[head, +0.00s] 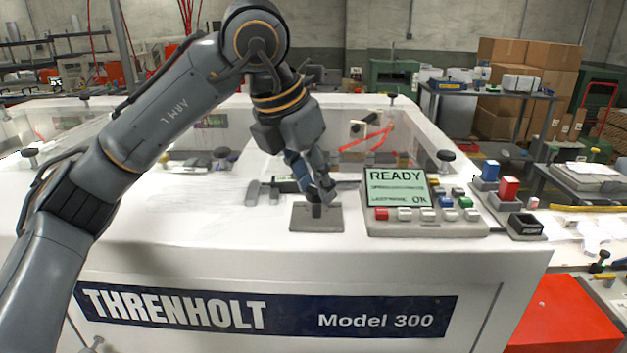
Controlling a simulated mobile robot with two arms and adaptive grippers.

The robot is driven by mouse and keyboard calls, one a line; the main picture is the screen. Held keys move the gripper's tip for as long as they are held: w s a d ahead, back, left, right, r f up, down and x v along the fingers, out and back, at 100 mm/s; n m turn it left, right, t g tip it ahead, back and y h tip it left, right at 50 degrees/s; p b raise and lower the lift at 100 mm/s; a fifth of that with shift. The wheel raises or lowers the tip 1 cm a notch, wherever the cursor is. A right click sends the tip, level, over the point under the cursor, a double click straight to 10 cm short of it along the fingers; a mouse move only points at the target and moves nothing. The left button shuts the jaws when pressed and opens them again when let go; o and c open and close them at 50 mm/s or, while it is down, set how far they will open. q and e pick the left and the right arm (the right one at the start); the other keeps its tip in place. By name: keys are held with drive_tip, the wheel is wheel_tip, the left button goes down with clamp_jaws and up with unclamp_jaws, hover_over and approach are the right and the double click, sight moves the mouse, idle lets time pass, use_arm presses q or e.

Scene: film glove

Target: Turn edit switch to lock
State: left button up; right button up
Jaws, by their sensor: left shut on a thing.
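The edit switch (316,211) is a small dark knob on a grey base plate (300,222), on the white top of the Threnholt machine (220,232). My left gripper (318,190) reaches down over it from above, with its fingers shut on the knob. The fingers hide most of the knob, so its setting and any lock marking cannot be read. My right gripper does not show.
Right of the switch is a control panel (420,212) with a READY screen (398,189) and several coloured buttons. A block with blue and red buttons (508,189) stands further right. The white top in front is clear.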

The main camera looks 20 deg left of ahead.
use_arm(q)
drive_tip(key=shift+f, duration=0.25)
drive_tip(key=o, duration=1.2)
drive_tip(key=shift+c, duration=0.2)
drive_tip(key=shift+r, duration=0.1)
drive_tip(key=shift+r, duration=0.15)
drive_tip(key=shift+s+a+r, duration=0.1)
drive_tip(key=shift+s+r, duration=0.05)
drive_tip(key=shift+r, duration=0.15)
drive_tip(key=v, duration=1.1)
